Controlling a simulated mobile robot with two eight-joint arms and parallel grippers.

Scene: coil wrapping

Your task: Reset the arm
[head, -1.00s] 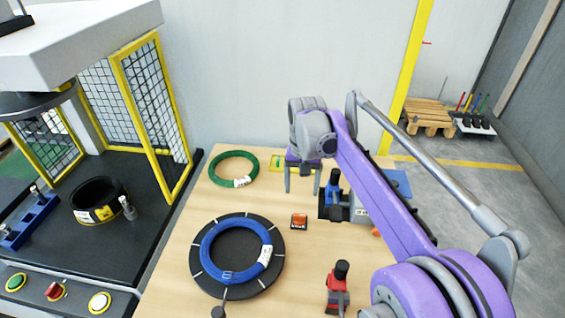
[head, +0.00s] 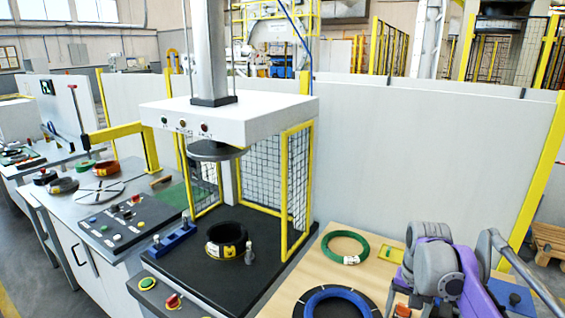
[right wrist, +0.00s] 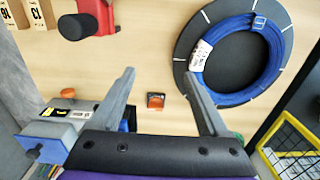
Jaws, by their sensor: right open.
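My right gripper (right wrist: 160,77) is open and empty above the wooden table, its two grey fingers spread apart in the right wrist view. A small orange-topped block (right wrist: 155,101) shows on the table between the fingers. My purple and grey right arm (head: 440,265) reaches in from the lower right in the head view, and its fingers are mostly hidden there. My left gripper is not in view.
A blue coil (right wrist: 236,60) lies on a black disc, also at the head view's bottom edge (head: 340,293). A green coil (head: 345,247) lies behind it. A black coil (head: 228,241) sits on the press bed. A red-black tool (right wrist: 92,18) is near the gripper.

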